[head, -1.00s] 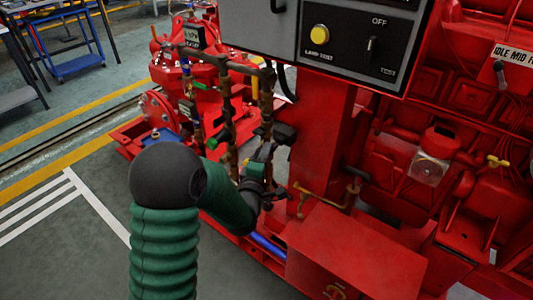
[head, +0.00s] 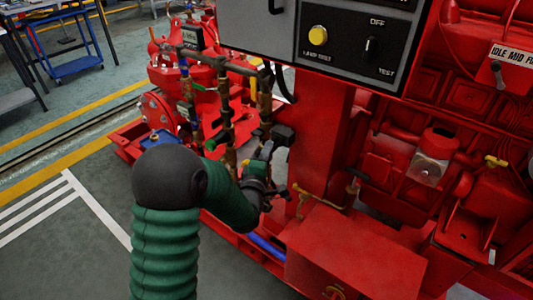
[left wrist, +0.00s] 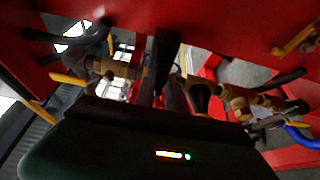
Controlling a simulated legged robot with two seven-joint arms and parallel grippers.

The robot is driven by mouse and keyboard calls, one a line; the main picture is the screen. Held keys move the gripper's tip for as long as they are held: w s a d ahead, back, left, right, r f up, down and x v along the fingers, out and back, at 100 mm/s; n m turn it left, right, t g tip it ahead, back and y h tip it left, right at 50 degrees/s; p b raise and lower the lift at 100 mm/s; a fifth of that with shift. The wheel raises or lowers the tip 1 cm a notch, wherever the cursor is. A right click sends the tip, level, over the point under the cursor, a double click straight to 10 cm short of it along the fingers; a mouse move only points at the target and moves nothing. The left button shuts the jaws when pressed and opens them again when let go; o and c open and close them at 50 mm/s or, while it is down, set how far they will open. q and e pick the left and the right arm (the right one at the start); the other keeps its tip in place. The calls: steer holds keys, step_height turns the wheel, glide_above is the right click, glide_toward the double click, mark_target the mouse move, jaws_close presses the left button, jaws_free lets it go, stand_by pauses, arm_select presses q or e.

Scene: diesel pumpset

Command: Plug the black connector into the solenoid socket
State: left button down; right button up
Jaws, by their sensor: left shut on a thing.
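My left arm reaches in from the lower left in the head view. Its gripper (head: 265,158) is beside the brass pipes, left of the red upright. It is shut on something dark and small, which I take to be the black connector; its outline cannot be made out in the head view. In the left wrist view the dark fingers (left wrist: 172,95) point away from the camera, with a dark upright piece (left wrist: 165,58) at their tips. A black box (head: 283,134) on the pipework, possibly the solenoid, is just above right of the gripper. Its socket cannot be made out.
A grey control panel (head: 365,40) hangs above. Brass pipes (head: 228,110) and valves crowd the gripper's left side. A red box (head: 350,250) and engine parts fill the right. Open floor (head: 60,250) lies at the left.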

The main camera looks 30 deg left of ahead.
arm_select(q)
steer(key=shift+w+r, duration=0.1)
steer(key=shift+w, duration=0.65)
steer(key=c, duration=1.3)
jaws_free()
steer(key=shift+d+f, duration=0.1)
steer(key=shift+f, duration=0.1)
arm_select(e)
steer(key=shift+s+f, duration=0.1)
